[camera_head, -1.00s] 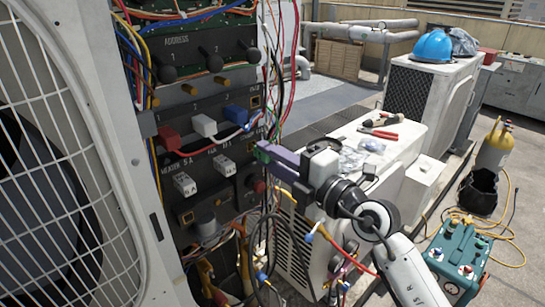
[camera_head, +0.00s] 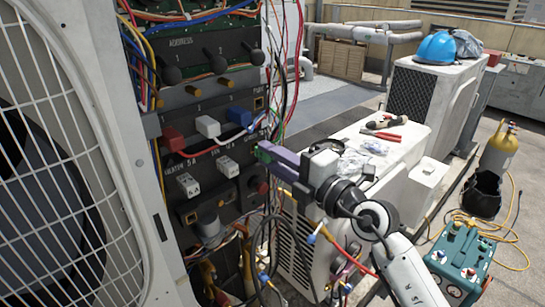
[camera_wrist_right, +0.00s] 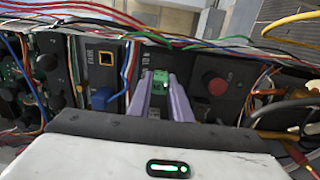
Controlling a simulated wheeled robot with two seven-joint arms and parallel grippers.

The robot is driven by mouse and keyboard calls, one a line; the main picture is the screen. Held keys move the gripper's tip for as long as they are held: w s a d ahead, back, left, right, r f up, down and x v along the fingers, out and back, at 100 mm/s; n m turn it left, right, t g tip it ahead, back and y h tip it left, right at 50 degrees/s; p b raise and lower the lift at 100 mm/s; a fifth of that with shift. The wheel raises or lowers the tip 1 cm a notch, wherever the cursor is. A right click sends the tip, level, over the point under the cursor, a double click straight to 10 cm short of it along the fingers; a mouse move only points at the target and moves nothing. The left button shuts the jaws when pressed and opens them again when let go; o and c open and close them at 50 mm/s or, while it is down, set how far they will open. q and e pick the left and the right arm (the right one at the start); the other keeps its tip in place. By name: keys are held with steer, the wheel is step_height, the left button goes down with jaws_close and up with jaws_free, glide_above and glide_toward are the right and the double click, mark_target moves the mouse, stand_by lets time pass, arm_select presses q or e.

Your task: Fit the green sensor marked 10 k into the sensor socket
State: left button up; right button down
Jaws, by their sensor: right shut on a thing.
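The green sensor (camera_wrist_right: 161,77) sits between the purple fingertips of my right gripper (camera_wrist_right: 162,84) in the right wrist view; its marking is too small to read. In the head view my right gripper (camera_head: 265,152) is shut on it in front of the right edge of the dark control panel, and only a sliver of green shows. A brass-rimmed square socket (camera_head: 258,103) is on the panel above the fingers; in the wrist view this socket (camera_wrist_right: 106,59) lies left of them. My left gripper is not in view.
Loose coloured wires (camera_head: 283,80) hang beside the panel near my fingers. A red button (camera_wrist_right: 214,83) is right of the fingers in the wrist view. A blue connector (camera_head: 239,116) and white breakers (camera_head: 188,184) sit on the panel. A white cabinet (camera_head: 340,185) stands behind my arm.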

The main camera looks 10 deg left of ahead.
steer(key=shift+w+a, duration=0.25)
steer(key=shift+a, duration=0.25)
stand_by(0.4)
steer(key=c, duration=1.5)
jaws_free()
steer(key=shift+c, duration=0.2)
